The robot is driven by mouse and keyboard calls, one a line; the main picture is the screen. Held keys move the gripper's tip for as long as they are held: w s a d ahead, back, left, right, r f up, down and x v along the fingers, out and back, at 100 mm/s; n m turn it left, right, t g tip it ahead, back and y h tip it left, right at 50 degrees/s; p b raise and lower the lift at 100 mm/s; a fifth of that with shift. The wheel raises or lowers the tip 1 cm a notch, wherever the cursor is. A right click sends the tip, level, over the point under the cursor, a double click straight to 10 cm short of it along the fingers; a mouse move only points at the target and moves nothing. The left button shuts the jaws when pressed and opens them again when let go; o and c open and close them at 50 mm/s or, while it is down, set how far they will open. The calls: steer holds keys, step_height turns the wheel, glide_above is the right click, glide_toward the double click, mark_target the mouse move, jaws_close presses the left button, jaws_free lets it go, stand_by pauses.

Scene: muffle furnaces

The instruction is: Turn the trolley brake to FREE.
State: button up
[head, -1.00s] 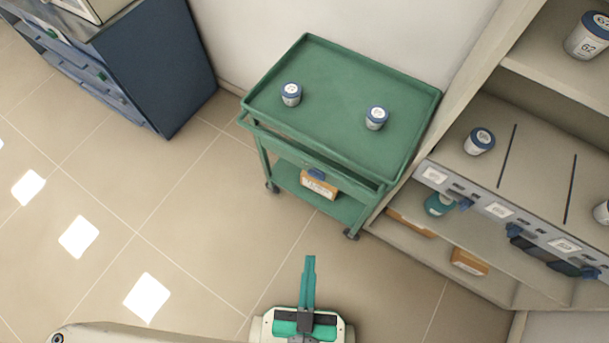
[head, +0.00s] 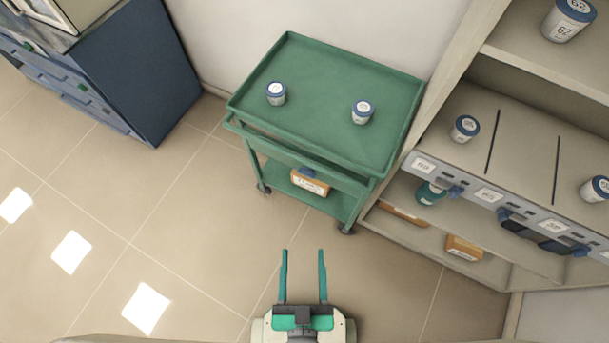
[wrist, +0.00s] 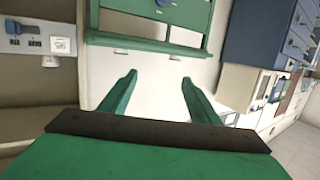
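The green trolley (head: 330,95) stands against the wall in the head view. A small blue part (head: 306,172), perhaps its brake, is at the middle of its front side, just above a box; its setting is too small to read. The trolley also shows at the top of the wrist view (wrist: 150,45), with a blue part (wrist: 165,3) at the upper edge. My gripper (head: 303,252) is open and empty, in front of the trolley and apart from it. Its two green fingers also show in the wrist view (wrist: 158,78).
A shelf unit (head: 440,169) with jars and labels is close on the right. A blue cabinet (head: 140,75) is at left. Floor between is clear.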

steer(key=shift+o, duration=1.3)
steer(key=w+a+f+m+t+h, duration=0.2)
steer(key=w+f+m+t+h, duration=0.1)
steer(key=w+f, duration=0.9)
steer(key=shift+w+a+f, duration=0.2)
steer(key=shift+a+f, duration=0.05)
steer(key=shift+f, duration=0.05)
steer(key=m+g+h, duration=0.2)
steer(key=g+h, duration=0.1)
steer(key=h, duration=0.2)
glide_toward(305, 175)
steer(key=x, duration=0.9)
steer(key=shift+s, duration=0.1)
steer(key=c, duration=1)
steer(key=shift+c, duration=0.2)
